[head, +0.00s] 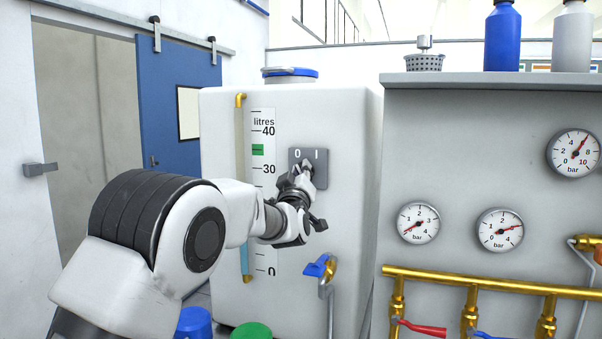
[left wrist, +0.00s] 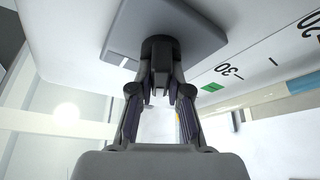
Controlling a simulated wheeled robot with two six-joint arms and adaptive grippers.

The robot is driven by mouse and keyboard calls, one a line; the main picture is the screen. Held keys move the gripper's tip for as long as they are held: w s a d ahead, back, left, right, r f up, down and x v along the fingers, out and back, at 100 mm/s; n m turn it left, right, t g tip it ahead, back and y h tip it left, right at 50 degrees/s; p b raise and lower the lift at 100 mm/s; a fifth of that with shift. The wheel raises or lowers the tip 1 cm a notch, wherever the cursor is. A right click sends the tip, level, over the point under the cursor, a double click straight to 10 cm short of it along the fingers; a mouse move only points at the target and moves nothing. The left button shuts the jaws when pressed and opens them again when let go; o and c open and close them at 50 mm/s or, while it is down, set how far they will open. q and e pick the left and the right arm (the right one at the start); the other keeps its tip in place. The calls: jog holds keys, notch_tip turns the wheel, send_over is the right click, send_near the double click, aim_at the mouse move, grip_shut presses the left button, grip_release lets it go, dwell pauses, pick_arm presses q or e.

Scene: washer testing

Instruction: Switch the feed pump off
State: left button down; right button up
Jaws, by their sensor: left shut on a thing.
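The feed pump switch is a grey plate (head: 321,171) marked 0 on the left and I on the right, on the front of the white tank (head: 345,230). The plate also shows in the left wrist view (left wrist: 190,22). My left gripper (head: 302,172) is at the lower left of the plate. In the left wrist view its fingers (left wrist: 160,70) are shut on the dark round knob (left wrist: 160,45) at the plate's middle. The gripper hides most of the knob, so I cannot tell which mark it points to. My right gripper is not in view.
Left of the switch is a litres scale (head: 262,130) with a green mark. Below it is a blue-handled tap (head: 319,266) on the tank. At right, a grey panel (head: 450,160) carries several gauges and brass pipes (head: 480,283). A blue door (head: 175,100) stands behind at left.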

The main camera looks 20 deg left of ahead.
pick_arm(q)
jog(key=shift+f, duration=0.1)
jog(key=c, duration=1.2)
grip_release()
jog(key=shift+o, duration=0.4)
jog(key=shift+w, duration=0.1)
jog(key=v, duration=1.2)
jog(key=shift+w+f, duration=0.1)
jog(key=shift+f, duration=0.05)
